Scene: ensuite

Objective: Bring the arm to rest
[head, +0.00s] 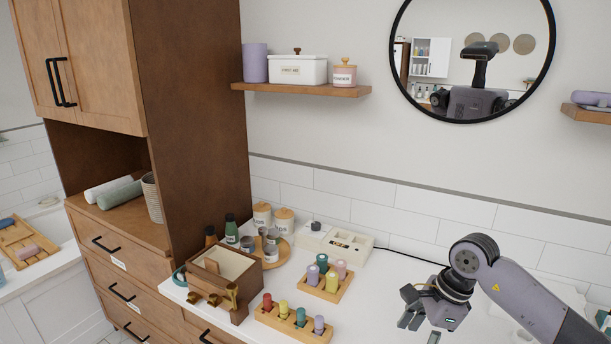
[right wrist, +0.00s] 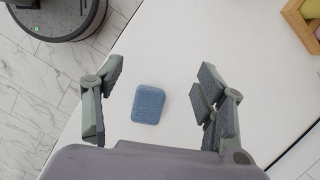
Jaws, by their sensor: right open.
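My right arm comes in from the right in the head view, with its gripper (head: 422,318) over the white counter at the front right. In the right wrist view the right gripper (right wrist: 160,80) is open and empty, its fingers wide apart. A blue rounded block (right wrist: 148,104), like a sponge or soap, appears between the fingers on the white surface; nothing grips it. I do not see the block in the head view. My left arm and gripper are not in view.
A peg tray (head: 294,325) and a smaller peg tray (head: 324,285) stand left of the gripper. A wooden box (head: 225,280) with brass fittings is farther left. A black cable (head: 410,254) runs behind the arm. The counter (head: 376,312) between trays and gripper is clear.

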